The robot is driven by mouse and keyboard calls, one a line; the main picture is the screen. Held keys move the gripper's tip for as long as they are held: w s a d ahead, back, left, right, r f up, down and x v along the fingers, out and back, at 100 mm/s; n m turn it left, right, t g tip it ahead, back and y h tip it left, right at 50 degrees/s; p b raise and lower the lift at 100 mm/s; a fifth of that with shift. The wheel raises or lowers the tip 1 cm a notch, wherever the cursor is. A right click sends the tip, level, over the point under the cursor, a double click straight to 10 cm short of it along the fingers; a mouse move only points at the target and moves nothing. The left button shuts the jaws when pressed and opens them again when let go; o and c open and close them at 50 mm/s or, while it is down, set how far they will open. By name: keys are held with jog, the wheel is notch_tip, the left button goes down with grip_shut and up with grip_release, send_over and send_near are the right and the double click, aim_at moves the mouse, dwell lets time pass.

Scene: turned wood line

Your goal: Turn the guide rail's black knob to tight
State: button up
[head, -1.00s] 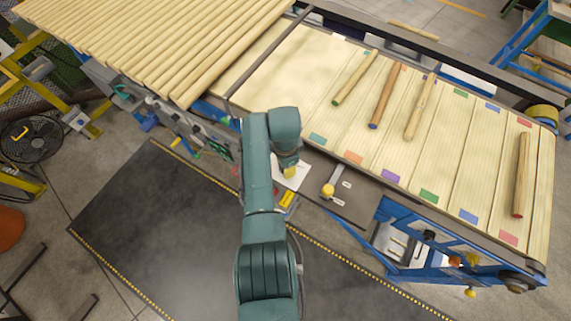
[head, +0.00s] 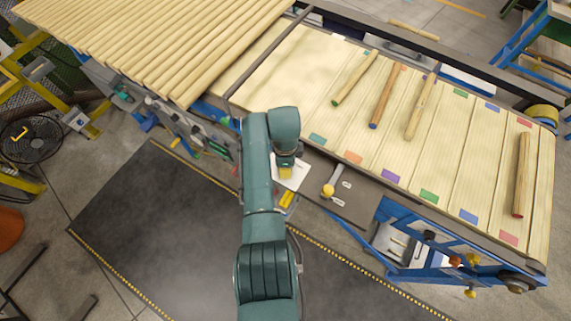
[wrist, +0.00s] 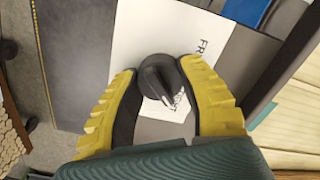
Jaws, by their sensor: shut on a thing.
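The black knob (wrist: 158,76) is in the middle of the wrist view, on a white card (wrist: 135,38) with printed words. A word starting "FR" is at the upper right of the card; another word below the knob is partly covered. The knob's pale pointer mark points down and slightly right, toward that lower word. My gripper (wrist: 160,82) has its yellow fingers on both sides of the knob, shut on it. In the head view my gripper (head: 286,172) is over the white card (head: 297,172), and the knob is hidden. The dark guide rail (head: 268,62) crosses the belt.
A yellow-knobbed lever (head: 327,191) stands on a grey plate right of my gripper. The slatted belt (head: 450,165) carries several turned sticks and coloured patches. Many pale rods (head: 150,40) lie at the upper left. The dark floor mat (head: 150,230) is clear.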

jog(key=shift+s+a+f, duration=0.1)
jog(key=shift+f, duration=0.1)
jog(key=o, duration=1.2)
jog(key=shift+r, duration=0.1)
notch_tip(320, 180, up, 12)
jog(key=shift+r, duration=0.1)
